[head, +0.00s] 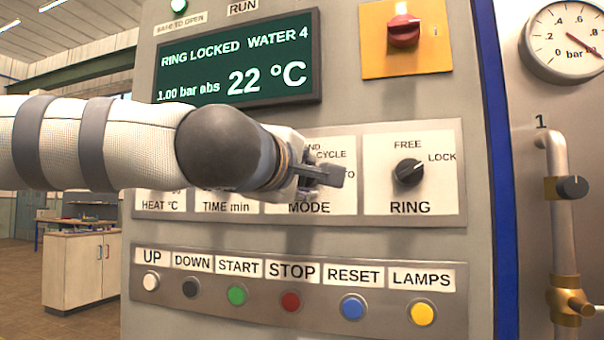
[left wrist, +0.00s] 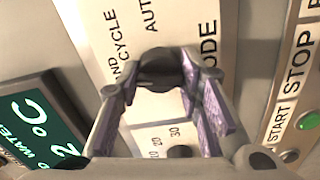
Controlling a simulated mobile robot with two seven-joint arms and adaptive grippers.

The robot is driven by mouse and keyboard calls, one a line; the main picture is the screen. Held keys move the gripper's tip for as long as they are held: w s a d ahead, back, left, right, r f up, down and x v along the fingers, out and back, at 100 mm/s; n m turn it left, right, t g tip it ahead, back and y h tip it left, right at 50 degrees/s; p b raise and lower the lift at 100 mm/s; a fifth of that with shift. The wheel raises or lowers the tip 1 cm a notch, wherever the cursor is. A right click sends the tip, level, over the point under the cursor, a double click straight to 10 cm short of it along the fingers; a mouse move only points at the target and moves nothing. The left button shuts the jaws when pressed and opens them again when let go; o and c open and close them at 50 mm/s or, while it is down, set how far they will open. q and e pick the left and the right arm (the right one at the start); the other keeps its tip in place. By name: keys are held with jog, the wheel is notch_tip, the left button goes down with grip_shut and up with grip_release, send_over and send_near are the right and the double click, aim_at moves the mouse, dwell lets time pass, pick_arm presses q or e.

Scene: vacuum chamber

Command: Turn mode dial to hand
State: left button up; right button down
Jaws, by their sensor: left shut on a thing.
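The mode dial (left wrist: 160,68) is a black knob on a white plate lettered MODE, with CYCLE and partly covered end labels. In the head view the dial is hidden behind my left gripper (head: 322,174), which reaches the mode plate (head: 340,205) from the left. In the left wrist view my left gripper (left wrist: 162,84) has its two fingers on either side of the dial, shut on it. I cannot tell which label the dial's pointer faces. My right gripper is not in view.
The ring dial (head: 409,172) sits right of the mode plate. A row of buttons, including the red stop button (head: 290,301), runs below. The display (head: 238,62) reads RING LOCKED and 22 °C. A red switch (head: 404,32) is above. Pipework (head: 558,190) stands at right.

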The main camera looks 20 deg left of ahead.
pick_arm(q)
jog(key=shift+n, duration=1)
jog(key=o, duration=1.2)
jog(key=shift+c, duration=0.2)
jog(key=s, duration=1.2)
jog(key=shift+a, duration=0.2)
